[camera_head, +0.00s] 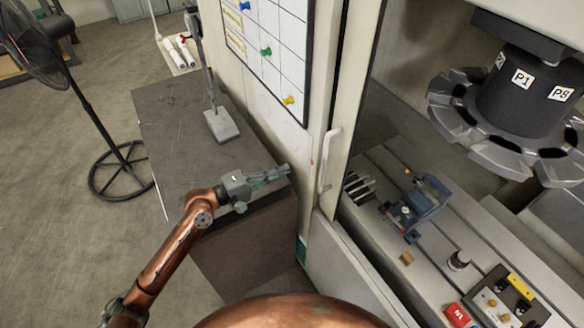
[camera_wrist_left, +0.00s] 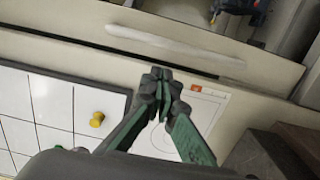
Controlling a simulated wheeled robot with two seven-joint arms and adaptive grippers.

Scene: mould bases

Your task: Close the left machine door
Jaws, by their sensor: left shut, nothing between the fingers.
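The left machine door (camera_head: 345,90) is a cream panel edge-on in the head view, with a pale vertical bar handle (camera_head: 328,158) on it. To its right the machine interior is open to view. My left gripper (camera_head: 286,171) is shut and empty, just left of the handle and apart from it. In the left wrist view, my gripper's closed fingertips (camera_wrist_left: 157,76) point toward the door, and the handle (camera_wrist_left: 175,45) runs across above them. My right gripper is in neither view.
A dark cabinet (camera_head: 165,130) with a grey stand stands left of the machine, below my left arm. A whiteboard with coloured magnets (camera_head: 265,50) hangs on the machine side. A floor fan (camera_head: 110,160) is at far left. A blue vise (camera_head: 425,205) and small parts sit inside the machine.

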